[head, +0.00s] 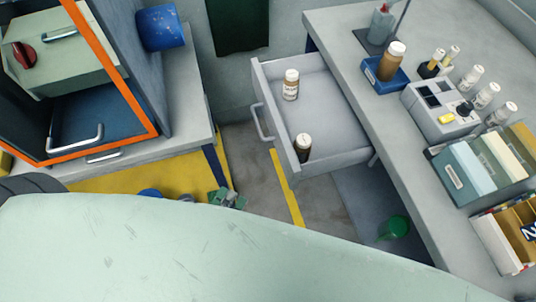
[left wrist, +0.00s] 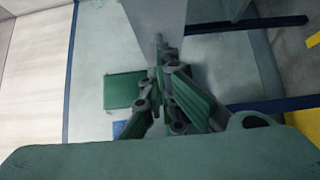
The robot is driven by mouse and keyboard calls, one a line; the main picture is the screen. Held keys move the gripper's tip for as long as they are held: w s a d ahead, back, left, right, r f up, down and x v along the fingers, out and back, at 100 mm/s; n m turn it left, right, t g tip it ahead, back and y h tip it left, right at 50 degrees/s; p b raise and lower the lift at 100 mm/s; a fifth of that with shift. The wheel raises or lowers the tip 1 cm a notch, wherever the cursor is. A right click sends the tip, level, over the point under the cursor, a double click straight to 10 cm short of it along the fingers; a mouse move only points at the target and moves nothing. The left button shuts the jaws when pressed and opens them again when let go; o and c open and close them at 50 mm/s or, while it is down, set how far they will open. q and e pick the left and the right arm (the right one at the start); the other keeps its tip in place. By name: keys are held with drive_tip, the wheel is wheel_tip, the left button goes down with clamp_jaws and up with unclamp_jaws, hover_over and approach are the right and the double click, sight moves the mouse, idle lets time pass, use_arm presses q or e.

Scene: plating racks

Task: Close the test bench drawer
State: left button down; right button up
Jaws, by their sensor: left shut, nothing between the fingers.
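The test bench (head: 330,28) stands on the right. Its grey drawer (head: 325,110) is pulled out to the left, and its handle (head: 261,122) is on the drawer's left front face. A white-capped bottle (head: 291,86) and a dark bottle (head: 303,148) stand inside it. My left gripper (head: 228,198) is low in the head view, left of and below the drawer in the picture, apart from the handle. It is shut and empty. Its green fingers also show in the left wrist view (left wrist: 168,62).
An orange-framed cabinet (head: 135,93) stands on a grey bench at the left, with a blue cylinder (head: 160,27) near it. Bottles, boxes and a grey device (head: 438,110) stand on the test bench. Floor is clear left of the drawer.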

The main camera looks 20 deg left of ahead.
use_arm(q)
drive_tip(key=w+d+p, duration=0.2)
drive_tip(key=w+d, duration=0.3)
drive_tip(key=w, duration=0.7)
drive_tip(key=shift+p, duration=0.3)
use_arm(e)
drive_tip(key=r, duration=0.2)
drive_tip(key=shift+w+d+r, duration=0.25)
drive_tip(key=shift+w+r, duration=0.05)
drive_tip(key=shift+w, duration=0.05)
use_arm(q)
drive_tip(key=shift+w+d, duration=0.1)
drive_tip(key=shift+w, duration=0.05)
